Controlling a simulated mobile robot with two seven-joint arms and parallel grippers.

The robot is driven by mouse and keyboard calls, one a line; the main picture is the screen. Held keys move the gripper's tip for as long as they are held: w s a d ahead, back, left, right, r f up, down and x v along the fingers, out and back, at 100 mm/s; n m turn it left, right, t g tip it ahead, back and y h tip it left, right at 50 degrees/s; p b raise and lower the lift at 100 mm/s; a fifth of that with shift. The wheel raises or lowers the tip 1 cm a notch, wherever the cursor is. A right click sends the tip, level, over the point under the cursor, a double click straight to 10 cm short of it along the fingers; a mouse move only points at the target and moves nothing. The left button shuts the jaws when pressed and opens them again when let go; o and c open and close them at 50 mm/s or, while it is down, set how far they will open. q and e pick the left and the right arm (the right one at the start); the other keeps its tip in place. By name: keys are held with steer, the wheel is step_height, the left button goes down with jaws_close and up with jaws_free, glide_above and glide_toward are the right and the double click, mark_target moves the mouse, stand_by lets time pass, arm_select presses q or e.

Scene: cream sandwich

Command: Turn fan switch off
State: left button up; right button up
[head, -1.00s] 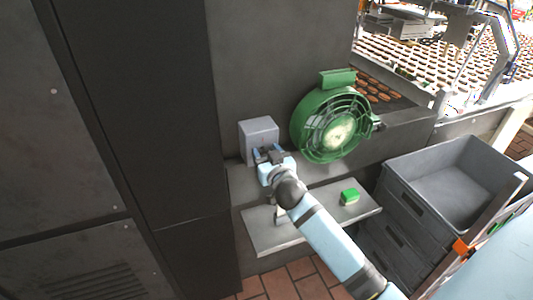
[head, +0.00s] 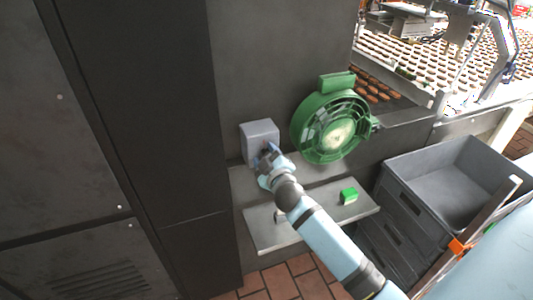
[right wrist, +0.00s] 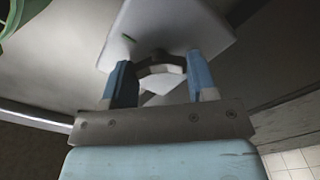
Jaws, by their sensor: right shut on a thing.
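The grey switch box (head: 260,137) is mounted on the dark wall, left of the green fan (head: 312,110). My right gripper (head: 268,151) is at the front of the box. In the right wrist view, its two blue fingers stand on either side of a dark grey switch knob (right wrist: 160,68) on the pale box (right wrist: 185,25), and the gripper is shut on this knob. In the head view the gripper hides the knob. My left gripper is not in view.
Grey crates (head: 440,190) are stacked at the right. Behind the wall, a conveyor (head: 400,60) carries many biscuits. A dark cabinet stands at the left.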

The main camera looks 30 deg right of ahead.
steer(key=n+p, duration=0.1)
steer(key=n, duration=0.2)
steer(key=shift+n, duration=0.4)
steer(key=n+p, duration=0.1)
steer(key=n, duration=0.3)
steer(key=shift+f+n, duration=0.1)
steer(key=shift+n, duration=0.3)
steer(key=o, duration=0.9)
